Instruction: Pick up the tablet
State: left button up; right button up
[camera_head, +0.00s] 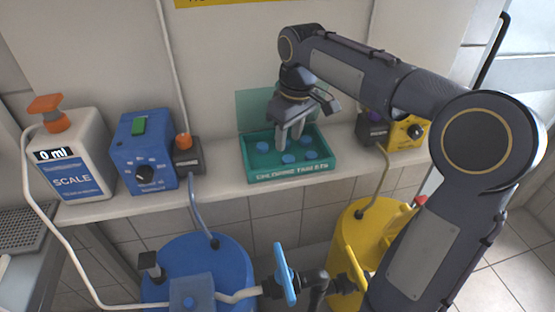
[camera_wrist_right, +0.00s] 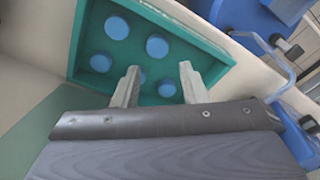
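The teal tray (camera_head: 253,168) labelled "CHLORINE TABLETS" stands on the white ledge with several round blue tablets (camera_head: 262,147) in it. My right gripper (camera_head: 288,144) points down into the tray area, fingers apart. In the right wrist view the two fingertips (camera_wrist_right: 159,68) are spread over the tray (camera_wrist_right: 190,47). Nothing is seen held between them. One tablet (camera_wrist_right: 157,46) lies just beyond the gap, another (camera_wrist_right: 167,88) shows between the fingers, and one is partly hidden by the left finger. I cannot tell the fingertips' exact height above the tray floor. My left gripper is not in view.
A blue control box (camera_head: 143,150) and a white scale bottle (camera_head: 72,160) stand left of the tray. A yellow pump box (camera_head: 405,133) stands to the right. Below the ledge are a blue tank (camera_head: 205,260) and a yellow tank (camera_head: 370,235). The teal lid (camera_head: 252,105) stands up behind the tray.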

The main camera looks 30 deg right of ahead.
aim_at(289, 158)
notch_tip(289, 158, down, 5)
jog(key=shift+s+d+r, duration=0.1)
jog(key=shift+d, duration=0.05)
jog(key=shift+f, duration=0.5)
jog(key=c, duration=0.7)
